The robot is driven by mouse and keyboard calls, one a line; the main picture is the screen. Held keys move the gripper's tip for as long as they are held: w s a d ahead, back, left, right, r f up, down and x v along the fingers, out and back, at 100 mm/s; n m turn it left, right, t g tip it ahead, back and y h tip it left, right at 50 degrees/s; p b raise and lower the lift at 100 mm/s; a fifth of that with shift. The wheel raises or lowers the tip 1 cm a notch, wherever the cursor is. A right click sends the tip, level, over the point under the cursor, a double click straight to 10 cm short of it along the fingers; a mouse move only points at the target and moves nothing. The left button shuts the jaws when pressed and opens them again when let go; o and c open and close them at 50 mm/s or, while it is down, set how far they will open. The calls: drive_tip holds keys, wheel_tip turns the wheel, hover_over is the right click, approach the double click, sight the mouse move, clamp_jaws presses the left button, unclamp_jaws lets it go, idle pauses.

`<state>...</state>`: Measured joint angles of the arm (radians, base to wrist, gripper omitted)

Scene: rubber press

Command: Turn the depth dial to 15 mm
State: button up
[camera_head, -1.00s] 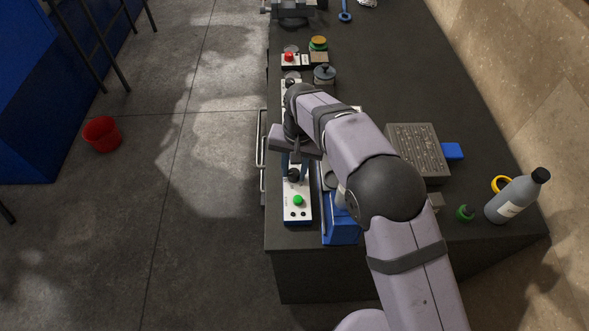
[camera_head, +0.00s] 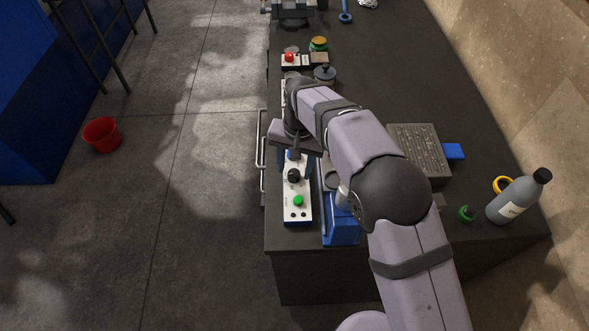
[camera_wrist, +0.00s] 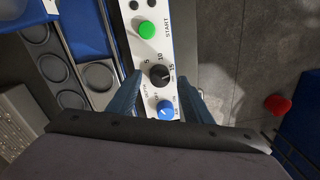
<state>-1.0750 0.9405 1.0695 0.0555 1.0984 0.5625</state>
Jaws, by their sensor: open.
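The depth dial (camera_wrist: 160,76) is a black round knob on a white panel (camera_wrist: 181,47), with 5, 10 and 15 printed around it in the wrist view. I cannot read its pointer setting with certainty. It also shows in the head view (camera_head: 293,175), below my gripper. My gripper (camera_wrist: 158,84) is open, its two blue fingers on either side of the dial in the wrist view, with visible gaps and nothing held. A blue knob (camera_wrist: 165,110) sits between the fingers, nearer my wrist. A green START button (camera_wrist: 146,29) is beyond the dial.
A blue-framed unit (camera_head: 341,233) stands right of the panel. A perforated grey block (camera_head: 418,150), a grey bottle (camera_head: 518,196) and a green ring (camera_head: 466,214) are farther right. A red-button box (camera_head: 290,57) is farther up the bench. Open floor lies left of the bench.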

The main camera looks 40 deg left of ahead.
sight(299, 174)
drive_tip(key=shift+w+d+r+b, duration=0.1)
drive_tip(key=shift+r+b, duration=0.35)
drive_tip(key=shift+r, duration=1.05)
drive_tip(key=shift+d+r+b, duration=0.1)
drive_tip(key=shift+r+b, duration=0.3)
drive_tip(key=shift+r, duration=1.1)
drive_tip(key=shift+w+d, duration=0.25)
drive_tip(key=w+d+m, duration=0.1)
drive_tip(key=w+d, duration=0.2)
drive_tip(key=d, duration=0.5)
drive_tip(key=w+d+r+m, duration=0.1)
drive_tip(key=w+d, duration=0.2)
drive_tip(key=d, duration=0.6)
drive_tip(key=w+d+m, duration=0.1)
drive_tip(key=w+d, duration=0.3)
drive_tip(key=d, duration=0.4)
drive_tip(key=s+d+f+m, duration=0.1)
drive_tip(key=s+d+f, duration=0.1)
drive_tip(key=s+d, duration=0.5)
drive_tip(key=s+d+f+m, duration=0.1)
drive_tip(key=s+d, duration=0.6)
drive_tip(key=d, duration=1)
drive_tip(key=shift+f+m+h, duration=0.3)
drive_tip(key=shift+f, duration=0.5)
